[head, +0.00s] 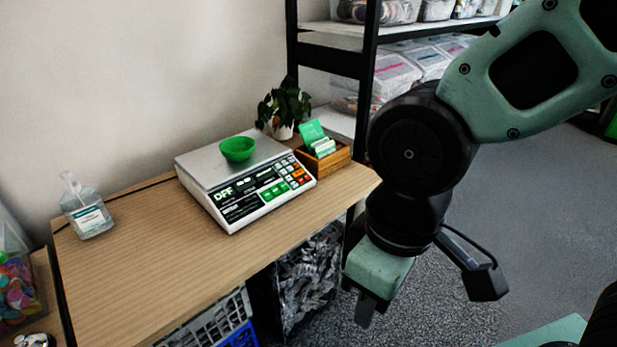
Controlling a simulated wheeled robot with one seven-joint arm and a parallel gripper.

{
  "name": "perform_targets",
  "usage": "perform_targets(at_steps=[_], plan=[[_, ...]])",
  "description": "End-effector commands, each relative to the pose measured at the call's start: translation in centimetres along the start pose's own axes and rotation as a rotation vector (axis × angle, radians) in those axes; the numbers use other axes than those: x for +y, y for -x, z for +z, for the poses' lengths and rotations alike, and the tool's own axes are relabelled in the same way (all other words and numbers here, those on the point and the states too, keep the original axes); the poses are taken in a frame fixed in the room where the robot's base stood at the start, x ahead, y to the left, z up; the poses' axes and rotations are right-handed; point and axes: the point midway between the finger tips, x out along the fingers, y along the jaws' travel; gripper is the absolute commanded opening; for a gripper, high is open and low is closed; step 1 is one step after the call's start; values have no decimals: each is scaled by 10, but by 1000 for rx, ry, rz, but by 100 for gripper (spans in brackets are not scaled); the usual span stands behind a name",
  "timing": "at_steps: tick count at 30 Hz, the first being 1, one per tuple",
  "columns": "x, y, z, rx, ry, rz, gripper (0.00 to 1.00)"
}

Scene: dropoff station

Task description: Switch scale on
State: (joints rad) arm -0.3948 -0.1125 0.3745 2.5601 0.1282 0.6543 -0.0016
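The scale (240,185) sits on the wooden table (140,265) against the wall. It is white with a grey metal top plate, and its front panel has a dark display that appears to read OFF. Green, orange and red buttons (285,182) are at the right of the panel. A green bowl (237,149) rests on the plate. My gripper (365,310) hangs in front of the table's right end, to the right of and below the scale, apart from it. It points down; its fingers are seen edge-on, so their opening is unclear.
A sanitizer bottle (87,207) stands at the table's left. A wooden box with green cards (322,156) and a potted plant (284,106) stand close to the scale's right and back. Shelving (333,57) rises behind. The table front is clear.

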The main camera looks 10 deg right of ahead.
Motion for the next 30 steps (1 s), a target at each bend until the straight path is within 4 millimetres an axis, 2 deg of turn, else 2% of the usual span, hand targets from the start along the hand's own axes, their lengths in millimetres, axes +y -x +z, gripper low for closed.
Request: perform_targets(at_steps=[7, 11, 30], plan=[[0, 0, 0, 0, 0, 0, 36], [0, 0, 0, 0, 0, 0, 0], [0, 0, 0, 0, 0, 0, 0]])
